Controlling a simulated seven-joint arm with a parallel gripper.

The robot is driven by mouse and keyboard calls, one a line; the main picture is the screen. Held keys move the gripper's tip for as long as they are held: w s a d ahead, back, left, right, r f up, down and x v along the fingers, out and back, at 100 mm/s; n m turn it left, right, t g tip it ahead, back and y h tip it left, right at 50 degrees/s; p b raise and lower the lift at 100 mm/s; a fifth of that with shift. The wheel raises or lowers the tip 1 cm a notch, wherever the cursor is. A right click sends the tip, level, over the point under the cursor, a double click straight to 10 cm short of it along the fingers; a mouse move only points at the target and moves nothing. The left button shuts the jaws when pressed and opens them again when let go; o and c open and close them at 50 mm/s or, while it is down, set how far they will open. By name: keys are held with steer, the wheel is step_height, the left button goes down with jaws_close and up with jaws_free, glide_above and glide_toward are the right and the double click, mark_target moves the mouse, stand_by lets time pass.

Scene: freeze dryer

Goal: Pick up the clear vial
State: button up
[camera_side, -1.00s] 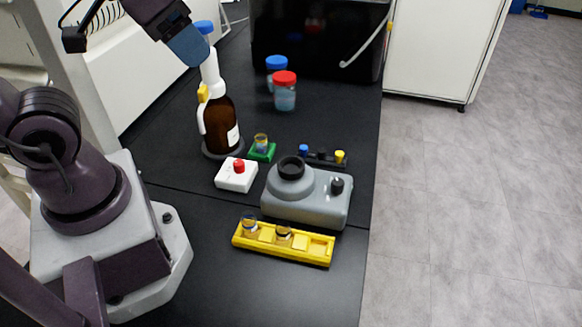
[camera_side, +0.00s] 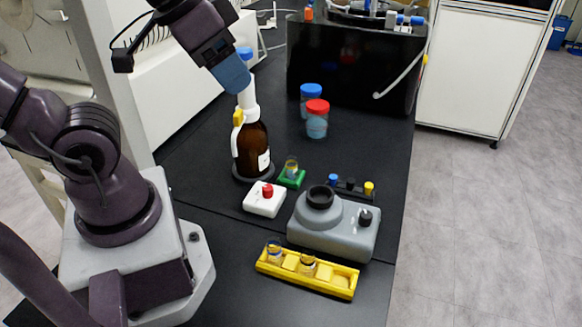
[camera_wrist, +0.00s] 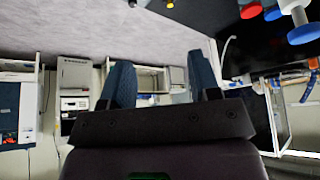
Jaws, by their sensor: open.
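Two small clear glass vials stand in the yellow rack (camera_side: 336,283): one at its left end (camera_side: 274,251) and one beside it (camera_side: 308,264). Another small vial (camera_side: 291,167) stands in a green holder (camera_side: 293,180) farther back. All have dark or amber-looking bands; their contents are too small to tell. My gripper (camera_side: 232,76) is high above the bench, in front of the brown bottle's top, well away from the vials. In the wrist view its two blue fingers (camera_wrist: 162,80) are spread apart with nothing between them, and no vial shows there.
A brown bottle (camera_side: 252,147) with a white neck stands close below my gripper. A grey device (camera_side: 334,228), a white box with red button (camera_side: 265,199) and red-capped (camera_side: 317,119) and blue-capped jars (camera_side: 308,99) stand nearby.

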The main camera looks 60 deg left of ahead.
steer(key=n+g+y, duration=0.2)
steer(key=n+g, duration=0.4)
steer(key=n, duration=1.2)
glide_toward(292, 160)
steer(key=f, duration=0.1)
steer(key=a+f, duration=0.1)
steer(key=f, duration=0.3)
steer(key=shift+s+a+f, duration=0.15)
steer(key=shift+s, duration=0.25)
steer(key=f, duration=0.5)
steer(key=shift+w+a+f, duration=0.15)
steer(key=shift+a+f, duration=0.05)
steer(key=shift+f, duration=0.1)
